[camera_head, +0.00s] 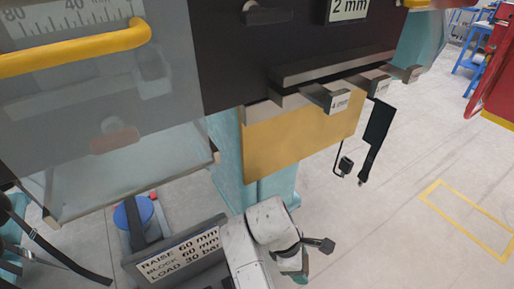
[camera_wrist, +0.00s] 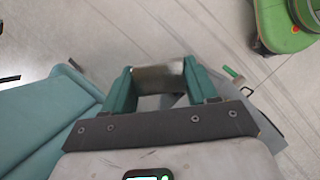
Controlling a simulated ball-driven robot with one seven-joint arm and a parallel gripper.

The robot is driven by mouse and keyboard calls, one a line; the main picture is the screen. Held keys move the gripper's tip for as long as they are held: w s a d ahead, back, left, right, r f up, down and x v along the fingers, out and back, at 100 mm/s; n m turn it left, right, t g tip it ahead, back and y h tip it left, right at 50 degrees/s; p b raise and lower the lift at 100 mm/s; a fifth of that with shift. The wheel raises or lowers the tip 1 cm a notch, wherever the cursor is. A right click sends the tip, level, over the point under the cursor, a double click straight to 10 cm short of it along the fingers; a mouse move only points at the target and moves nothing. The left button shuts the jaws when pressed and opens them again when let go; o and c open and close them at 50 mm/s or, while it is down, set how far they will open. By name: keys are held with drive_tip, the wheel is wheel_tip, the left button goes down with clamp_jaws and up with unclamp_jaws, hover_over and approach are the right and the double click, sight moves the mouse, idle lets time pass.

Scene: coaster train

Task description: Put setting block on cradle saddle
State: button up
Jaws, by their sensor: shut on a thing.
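In the wrist view my gripper (camera_wrist: 157,72) has its two green fingers shut on a pale metal block (camera_wrist: 158,80), which spans the space between them. It appears to be the setting block; no marking on it can be read. In the head view my gripper (camera_head: 296,266) is low in the middle, partly hidden behind my own arm, and the held block cannot be made out there. It is over grey floor, to the right of a sign (camera_head: 185,250) reading raise 60 mm, block 60 mm, load 30 bar. I cannot identify the cradle saddle in either view.
A dark panel with metal ledges (camera_head: 330,98) and a tan plate (camera_head: 300,135) stands ahead on a teal column (camera_head: 270,188). A black pendant (camera_head: 376,140) hangs right of it.

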drive_tip(key=s+d+f+m+g+y, duration=0.1)
drive_tip(key=d+f+m+g+y, duration=0.3)
drive_tip(key=d+m, duration=0.5)
wheel_tip(320, 180, down, 2)
drive_tip(key=m, duration=0.7)
drive_tip(key=shift+s+m+y, duration=0.15)
drive_tip(key=shift+m+y, duration=0.15)
drive_tip(key=shift+f, duration=0.1)
